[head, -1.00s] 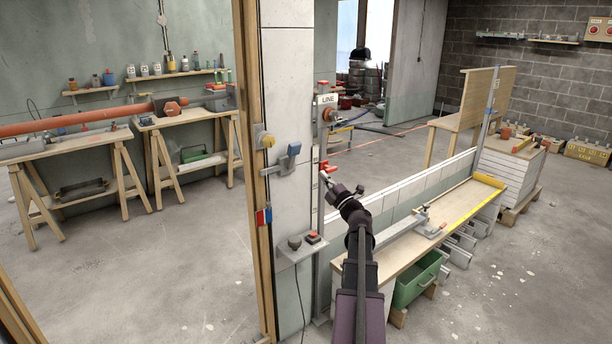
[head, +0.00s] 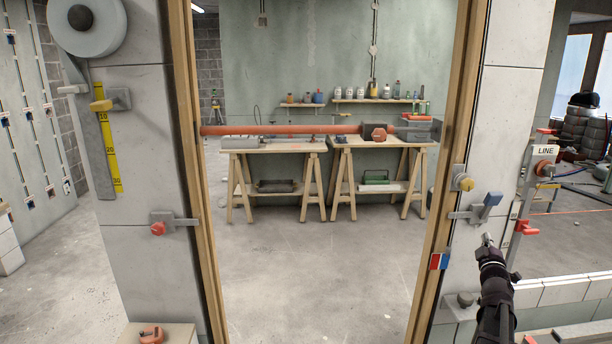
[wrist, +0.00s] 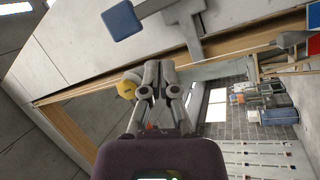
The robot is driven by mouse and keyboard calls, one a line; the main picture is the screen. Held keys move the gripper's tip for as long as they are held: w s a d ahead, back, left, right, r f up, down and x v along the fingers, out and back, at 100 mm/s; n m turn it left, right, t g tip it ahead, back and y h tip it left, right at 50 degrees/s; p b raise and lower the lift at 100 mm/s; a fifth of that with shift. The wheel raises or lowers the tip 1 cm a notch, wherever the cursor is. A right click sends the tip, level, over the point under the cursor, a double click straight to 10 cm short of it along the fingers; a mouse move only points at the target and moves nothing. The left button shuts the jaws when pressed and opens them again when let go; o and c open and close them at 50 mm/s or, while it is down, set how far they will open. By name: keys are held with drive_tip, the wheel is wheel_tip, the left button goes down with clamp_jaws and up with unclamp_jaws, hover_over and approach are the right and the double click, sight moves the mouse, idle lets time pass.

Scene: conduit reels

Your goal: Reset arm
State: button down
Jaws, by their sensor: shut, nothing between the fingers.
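My gripper (head: 487,240) is at the lower right of the head view, at the end of my dark arm, which rises from the bottom edge. It is in front of the pale wall panel right of the door frame, below a blue-handled latch (head: 489,201). In the wrist view my gripper (wrist: 158,68) points up the picture, its grey fingers together and empty. There the blue handle (wrist: 123,20) is at the upper left and a yellow knob (wrist: 127,89) shows just left of the fingers. I cannot tell whether anything touches the gripper.
A wooden door frame (head: 437,185) opens onto clear concrete floor (head: 300,270). A red lever (head: 526,228) sits right of my gripper. A reel (head: 87,25) and a red-knobbed latch (head: 160,227) are on the left wall.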

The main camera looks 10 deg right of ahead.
drive_tip(key=w+a+f+m+g+y, duration=0.15)
drive_tip(key=a+f+m+g, duration=0.3)
drive_tip(key=a+f, duration=0.55)
drive_tip(key=a+f+m+g+y, duration=0.25)
drive_tip(key=a+f+g, duration=0.3)
drive_tip(key=a, duration=0.85)
drive_tip(key=s+a+f+g+y, duration=0.2)
drive_tip(key=s+a+f, duration=0.1)
drive_tip(key=a, duration=0.4)
drive_tip(key=s+a+f+g+y, duration=0.1)
drive_tip(key=s+a+f+g, duration=0.15)
drive_tip(key=a, duration=0.35)
drive_tip(key=s+a+f+g+y, duration=0.1)
drive_tip(key=s+a+g+y, duration=0.25)
drive_tip(key=s+a, duration=0.75)
wheel_tip(320, 180, up, 12)
drive_tip(key=w+a+p, duration=0.1)
drive_tip(key=w+p, duration=0.1)
drive_tip(key=p, duration=1)
drive_tip(key=shift+a+f+h+p, duration=0.15)
drive_tip(key=shift+a+h+p, duration=0.15)
drive_tip(key=shift+h+p, duration=0.1)
